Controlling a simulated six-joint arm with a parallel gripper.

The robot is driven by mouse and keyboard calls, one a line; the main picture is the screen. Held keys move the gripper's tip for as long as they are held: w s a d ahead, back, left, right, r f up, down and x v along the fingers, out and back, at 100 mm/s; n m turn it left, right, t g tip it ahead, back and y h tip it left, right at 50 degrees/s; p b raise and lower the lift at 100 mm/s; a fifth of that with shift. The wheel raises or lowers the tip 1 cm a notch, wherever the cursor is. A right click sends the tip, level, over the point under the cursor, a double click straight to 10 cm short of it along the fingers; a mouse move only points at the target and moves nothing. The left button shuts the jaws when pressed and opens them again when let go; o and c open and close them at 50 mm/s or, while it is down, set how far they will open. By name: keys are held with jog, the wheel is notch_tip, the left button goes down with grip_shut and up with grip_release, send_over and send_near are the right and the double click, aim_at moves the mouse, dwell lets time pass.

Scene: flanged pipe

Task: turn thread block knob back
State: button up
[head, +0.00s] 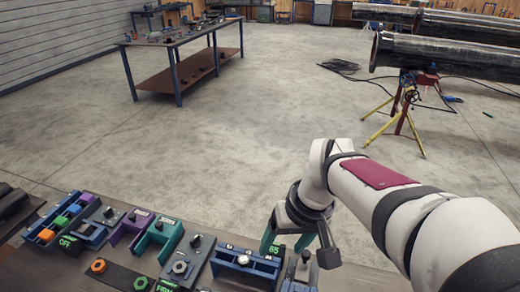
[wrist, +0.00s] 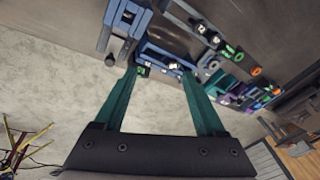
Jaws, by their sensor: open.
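A row of small fixture blocks lines the near bench. I cannot tell for sure which one is the thread block. In the head view, a grey block with a dark round knob (head: 180,267) stands left of a blue block (head: 262,268). My gripper (head: 287,243) is open, with teal fingers above this right end. In the wrist view, my gripper (wrist: 160,74) has empty space between its fingers. The blue block (wrist: 170,58) shows just beyond the fingertips, and a black knob (wrist: 109,60) lies left of them.
Teal (head: 158,238) and purple (head: 130,228) blocks stand further left on the near bench (head: 345,278). Beyond is open concrete floor. A blue-legged table (head: 185,40) stands at the back left, and large pipes (head: 450,57) rest on a stand at the back right.

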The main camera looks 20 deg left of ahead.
jog(key=w+a+f+n, duration=0.3)
jog(key=w+a+n, duration=0.15)
jog(key=a, duration=0.45)
jog(key=n+y, duration=0.2)
jog(key=n, duration=0.3)
send_near(194, 238)
jog(key=x, duration=0.8)
jog(key=shift+s+f, duration=0.1)
jog(key=shift+f, duration=0.1)
grip_shut()
